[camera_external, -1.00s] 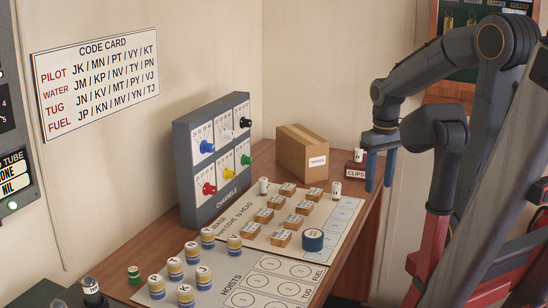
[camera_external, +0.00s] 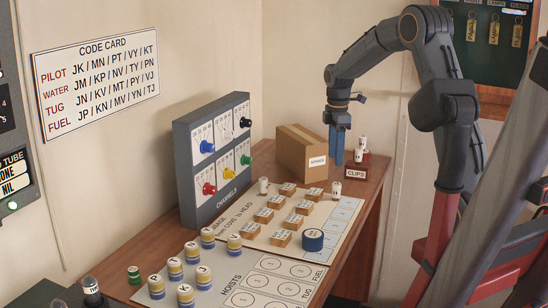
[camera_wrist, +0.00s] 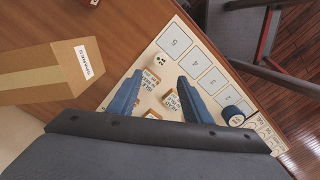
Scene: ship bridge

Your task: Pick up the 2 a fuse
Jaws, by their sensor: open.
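No fuse rating is readable, so I cannot tell which piece is the 2 a fuse. Small white cylinders that may be fuses stand at the red CLIPS block (camera_external: 356,174): one upper cylinder (camera_external: 361,142) and one lower cylinder (camera_external: 359,156). Another white cylinder (camera_external: 336,189) stands at the board's back edge, and one more (camera_external: 263,186) stands further left. My gripper (camera_external: 337,160) is open and empty, pointing down above the table between the carton and the CLIPS block. In the wrist view a white cylinder (camera_wrist: 160,60) shows beyond my open fingertips (camera_wrist: 160,79).
A cardboard carton (camera_external: 303,152) stands close left of my gripper. Several small labelled blocks (camera_external: 282,240) and a blue round piece (camera_external: 312,240) sit on the board (camera_external: 345,213). The channels panel (camera_external: 188,190) and striped cylinders (camera_external: 203,278) are further left.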

